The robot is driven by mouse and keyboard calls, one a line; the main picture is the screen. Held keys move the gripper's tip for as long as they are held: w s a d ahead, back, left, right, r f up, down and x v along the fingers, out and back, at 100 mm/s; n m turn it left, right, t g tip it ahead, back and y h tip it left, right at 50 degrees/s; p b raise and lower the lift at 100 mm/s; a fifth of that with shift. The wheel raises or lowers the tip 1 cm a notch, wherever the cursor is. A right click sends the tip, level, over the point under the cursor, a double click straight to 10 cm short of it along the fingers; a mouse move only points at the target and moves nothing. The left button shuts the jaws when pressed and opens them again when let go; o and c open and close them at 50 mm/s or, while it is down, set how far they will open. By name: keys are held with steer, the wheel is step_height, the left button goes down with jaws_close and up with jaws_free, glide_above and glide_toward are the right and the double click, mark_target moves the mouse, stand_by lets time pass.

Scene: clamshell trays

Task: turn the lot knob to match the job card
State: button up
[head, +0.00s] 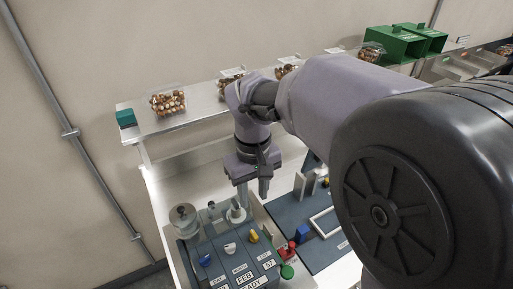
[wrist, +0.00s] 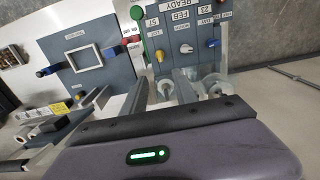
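A dark blue-grey panel (head: 222,243) carries a blue knob (head: 205,260), a white knob (head: 230,248) and a yellow knob (head: 253,236) in a row. Windows beside them read FEB (head: 244,276) and 57 (head: 269,264), with READY on the panel. The yellow knob (wrist: 161,55) lines up with the 57 window, whose small label looks like LOT. My gripper (head: 253,197) points down above the panel's far edge. In the wrist view its two fingers (wrist: 163,88) stand apart with nothing between them, short of the yellow knob. I cannot make out a job card with readable text.
A red part (head: 290,250) and a green button (head: 286,271) sit right of the panel. A dark board with a white frame (head: 325,222) and a blue block (head: 302,233) lies beyond. Metal cylinders (head: 184,218) stand at left. A shelf (head: 190,118) behind holds clear trays (head: 168,103).

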mark_target(255, 234)
step_height(255, 234, down, 17)
steer(key=b, duration=0.6)
steer(key=shift+d+f, duration=0.1)
steer(key=shift+f, duration=0.1)
jaws_close()
